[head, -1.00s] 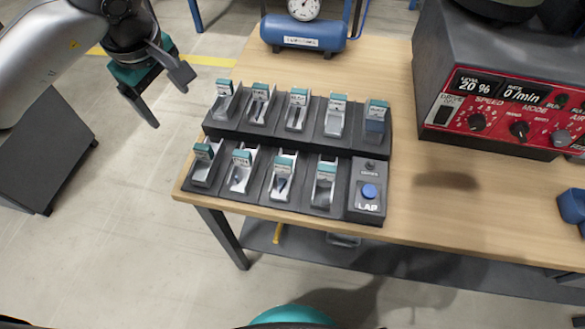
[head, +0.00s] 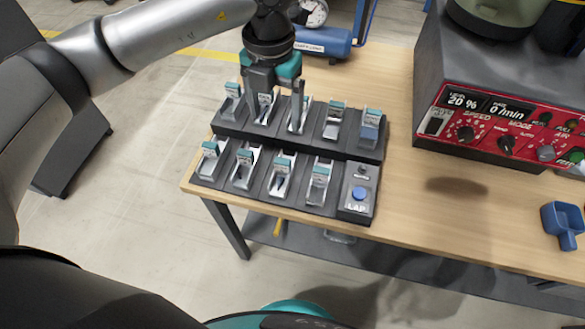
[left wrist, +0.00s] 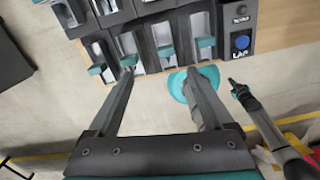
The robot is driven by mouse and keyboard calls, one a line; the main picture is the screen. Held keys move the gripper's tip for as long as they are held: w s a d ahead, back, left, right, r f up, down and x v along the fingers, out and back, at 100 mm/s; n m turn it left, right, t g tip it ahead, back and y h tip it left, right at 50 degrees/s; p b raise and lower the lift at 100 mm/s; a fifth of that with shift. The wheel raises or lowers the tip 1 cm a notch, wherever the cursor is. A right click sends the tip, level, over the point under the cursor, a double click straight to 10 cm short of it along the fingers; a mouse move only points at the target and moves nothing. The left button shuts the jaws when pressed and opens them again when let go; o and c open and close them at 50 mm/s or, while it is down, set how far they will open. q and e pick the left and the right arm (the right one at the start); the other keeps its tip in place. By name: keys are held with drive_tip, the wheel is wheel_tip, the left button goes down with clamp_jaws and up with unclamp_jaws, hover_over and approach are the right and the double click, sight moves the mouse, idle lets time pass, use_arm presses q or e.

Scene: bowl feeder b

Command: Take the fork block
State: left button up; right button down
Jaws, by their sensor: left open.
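Two dark rows of labelled bays hold small parts on the bench: a back row (head: 352,150) and a front row (head: 262,187). I cannot read the labels, so I cannot tell which part is the fork block. My left gripper (head: 281,112) is open, fingers pointing down, over the second and third bays of the back row from the left, partly hiding them. I see nothing between its fingers. In the left wrist view the open fingers (left wrist: 160,75) show against the front bays and the floor. What looks like my right gripper (left wrist: 238,88) shows small there, its jaws unclear.
A block with a blue button (head: 358,194) ends the front row at the right. A red-fronted control box (head: 490,125) stands at the right, with a blue scoop (head: 563,222) near it. A blue air tank (head: 322,42) stands behind the rows. The middle bench is clear.

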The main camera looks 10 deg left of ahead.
use_arm(q)
drive_tip(key=d+n, duration=0.1)
drive_tip(key=n, duration=0.1)
drive_tip(key=b, duration=0.1)
hover_over(282, 161)
drive_tip(key=f, duration=0.9)
drive_tip(key=shift+w+d+f, duration=0.1)
drive_tip(key=shift+w+d, duration=0.05)
drive_tip(key=shift+w, duration=0.1)
drive_tip(key=shift+f, duration=0.65)
drive_tip(key=f, duration=0.2)
drive_tip(key=f+b, duration=0.1)
drive_tip(key=f, duration=0.1)
drive_tip(key=shift+s+f, duration=0.2)
drive_tip(key=shift+f, duration=0.15)
use_arm(e)
wheel_tip(282, 161, down, 2)
drive_tip(key=shift+d+f, duration=0.1)
drive_tip(key=shift+d, duration=0.05)
use_arm(q)
drive_tip(key=c, duration=0.3)
drive_tip(key=shift+r, duration=0.1)
clamp_jaws()
use_arm(e)
drive_tip(key=shift+w, duration=0.1)
